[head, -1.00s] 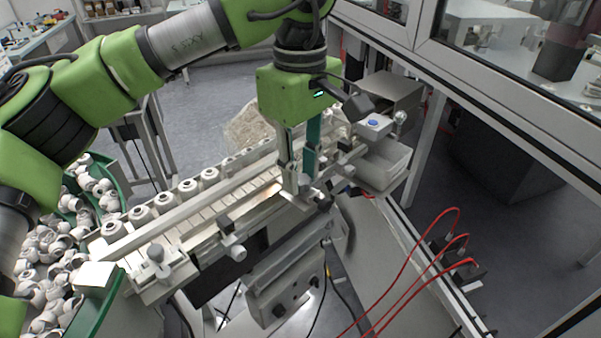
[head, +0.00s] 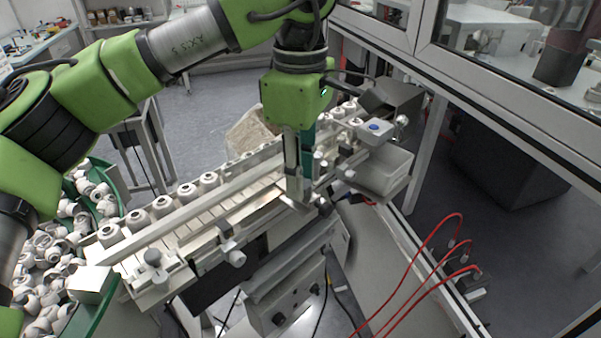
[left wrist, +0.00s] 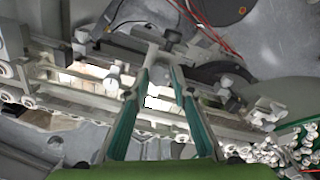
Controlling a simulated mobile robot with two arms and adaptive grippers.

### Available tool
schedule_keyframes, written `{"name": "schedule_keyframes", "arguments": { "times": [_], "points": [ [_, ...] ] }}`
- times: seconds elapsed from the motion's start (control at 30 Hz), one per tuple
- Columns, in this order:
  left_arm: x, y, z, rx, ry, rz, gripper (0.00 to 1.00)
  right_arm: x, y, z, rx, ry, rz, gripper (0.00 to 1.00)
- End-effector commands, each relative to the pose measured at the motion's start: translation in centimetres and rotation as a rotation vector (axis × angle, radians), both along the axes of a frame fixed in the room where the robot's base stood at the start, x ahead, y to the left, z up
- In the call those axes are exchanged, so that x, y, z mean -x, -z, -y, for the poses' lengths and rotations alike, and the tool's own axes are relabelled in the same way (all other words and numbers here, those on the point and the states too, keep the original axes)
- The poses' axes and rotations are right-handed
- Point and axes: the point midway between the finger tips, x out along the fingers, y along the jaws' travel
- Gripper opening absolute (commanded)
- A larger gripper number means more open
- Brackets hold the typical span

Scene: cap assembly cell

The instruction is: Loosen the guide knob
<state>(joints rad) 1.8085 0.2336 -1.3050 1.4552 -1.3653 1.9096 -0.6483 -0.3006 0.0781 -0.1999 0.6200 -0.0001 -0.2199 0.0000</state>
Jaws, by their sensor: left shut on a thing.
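My left gripper (head: 299,197) points down over the front side of the conveyor guide, its fingers nearly in line in the head view. In the left wrist view my left gripper (left wrist: 161,70) has its two teal-backed fingers closed around a small grey guide knob (left wrist: 158,58). In the head view the fingers mostly hide this knob. Another grey knob (head: 153,257) stands upright at the near left end of the guide, and a light knob (head: 232,251) sticks out from the front side. My right gripper is in neither view.
White caps (head: 187,193) stand in a row behind the guide rail (head: 190,211). A green bowl (head: 103,312) of loose caps is at the left. A grey box with a blue button (head: 375,127) is at the back right. Red hoses (head: 415,268) loop at the right.

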Motion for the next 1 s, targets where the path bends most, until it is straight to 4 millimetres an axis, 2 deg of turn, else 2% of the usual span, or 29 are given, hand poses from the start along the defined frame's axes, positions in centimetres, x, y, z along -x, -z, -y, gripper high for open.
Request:
{"name": "schedule_keyframes", "arguments": {
  "times": [0.13,0.17,0.2,0.23,0.53,0.67,0.77,1.0],
  "points": [
    [0.0,0.0,0.0,0.0,0.0,0.001,0.01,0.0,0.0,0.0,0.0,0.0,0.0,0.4],
    [0.0,0.0,0.0,0.0,0.0,0.001,0.25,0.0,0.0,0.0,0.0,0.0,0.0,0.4],
    [0.0,0.0,0.0,0.0,0.0,0.001,0.35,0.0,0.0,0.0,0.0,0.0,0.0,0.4],
    [0.0,0.0,0.0,0.0,0.001,0.001,0.39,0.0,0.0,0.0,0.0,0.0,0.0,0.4],
    [0.0,0.0,0.0,0.0,0.001,0.001,0.39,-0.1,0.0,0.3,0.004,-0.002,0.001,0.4],
    [0.0,-0.7,0.0,0.001,0.001,0.002,0.39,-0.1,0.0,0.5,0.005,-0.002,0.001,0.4],
    [-0.1,-2.2,0.0,0.002,0.0,0.005,0.39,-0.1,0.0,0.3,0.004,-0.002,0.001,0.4],
    [-0.1,-7.4,0.0,0.0,-0.001,0.005,0.39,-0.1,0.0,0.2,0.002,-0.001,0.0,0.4]
  ]
}}
